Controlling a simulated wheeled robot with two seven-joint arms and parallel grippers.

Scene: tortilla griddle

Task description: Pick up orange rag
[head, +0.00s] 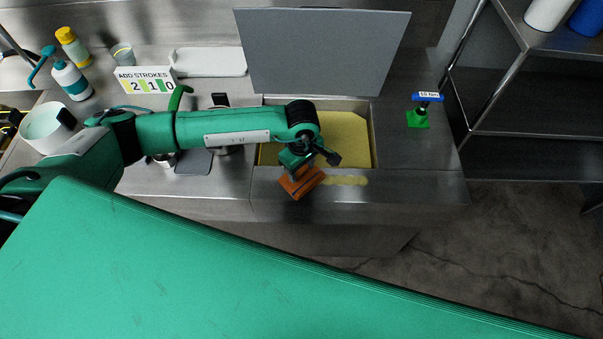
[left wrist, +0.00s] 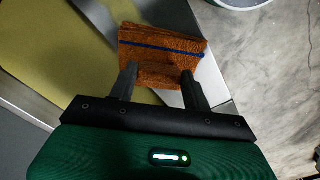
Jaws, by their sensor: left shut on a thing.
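The orange rag (head: 302,184) is a folded cloth at the front edge of the steel counter, just in front of the yellow griddle surface. In the left wrist view the rag (left wrist: 160,48) shows a dark blue stripe across it. My left gripper (head: 318,168) is above the rag with its fingers on it. In the left wrist view the left gripper (left wrist: 158,88) is shut on the rag, with a finger on each side of its near part. Whether the rag touches the counter is hard to tell. My right gripper is not in view.
The griddle's yellow surface (head: 345,135) lies behind the rag, with a raised grey lid (head: 322,50) at its back. A yellowish smear (head: 346,181) lies right of the rag. A green-based tool (head: 418,118) stands at right.

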